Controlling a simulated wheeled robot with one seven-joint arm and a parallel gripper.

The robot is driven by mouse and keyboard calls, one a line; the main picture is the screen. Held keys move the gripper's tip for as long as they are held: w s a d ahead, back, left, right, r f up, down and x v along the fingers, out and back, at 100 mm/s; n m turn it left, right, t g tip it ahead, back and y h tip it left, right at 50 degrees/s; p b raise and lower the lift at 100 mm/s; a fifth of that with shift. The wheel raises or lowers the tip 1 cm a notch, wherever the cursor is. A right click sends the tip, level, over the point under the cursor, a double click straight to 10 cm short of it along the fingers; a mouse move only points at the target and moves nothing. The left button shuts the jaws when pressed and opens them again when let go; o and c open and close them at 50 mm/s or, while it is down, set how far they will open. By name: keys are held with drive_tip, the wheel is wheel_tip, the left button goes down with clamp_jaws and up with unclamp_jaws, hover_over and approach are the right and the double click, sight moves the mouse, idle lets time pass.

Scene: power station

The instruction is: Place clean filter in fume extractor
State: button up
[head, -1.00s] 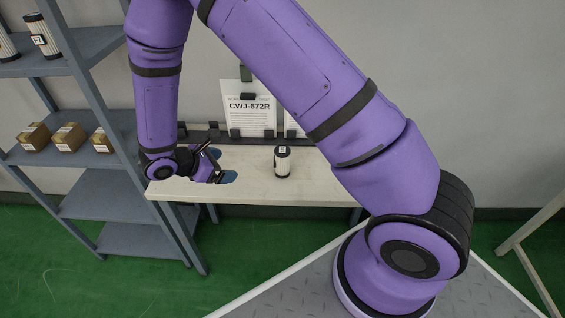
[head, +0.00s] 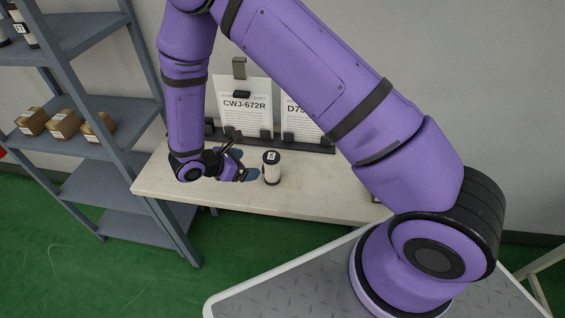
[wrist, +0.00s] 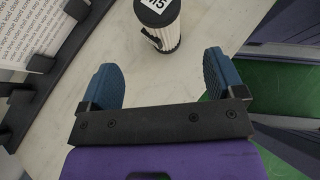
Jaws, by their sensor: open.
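A filter (head: 271,168), a white pleated cylinder with a black cap and a white label on top, stands upright on the pale table. My gripper (head: 246,165) is open just left of it, at about its height, with blue fingertips pointing toward it. In the wrist view the filter (wrist: 161,32) stands ahead of the gap between the open fingers (wrist: 164,78), apart from both. The label's text is only partly readable. More filters (head: 27,38) show on the upper shelf at the far left, cut by the frame edge. I cannot make out a fume extractor.
The table (head: 310,193) has free room right of the filter. Printed sheets, one reading CWJ-672R (head: 245,108), stand in a dark rack at its back. A grey shelf unit (head: 95,150) with several small boxes (head: 65,124) stands left. A grey metal platform (head: 290,285) lies in front.

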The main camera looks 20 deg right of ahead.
sight(265, 164)
drive_tip(key=x, duration=0.5)
drive_tip(key=shift+d, duration=0.15)
drive_tip(key=shift+d+r+x, duration=0.1)
drive_tip(key=shift+r+x, duration=0.05)
drive_tip(key=shift+x, duration=1.2)
drive_tip(key=shift+d+r+x, duration=0.15)
drive_tip(key=shift+r+x, duration=0.05)
drive_tip(key=shift+x, duration=1.1)
drive_tip(key=c, duration=1.1)
drive_tip(key=shift+c, duration=0.2)
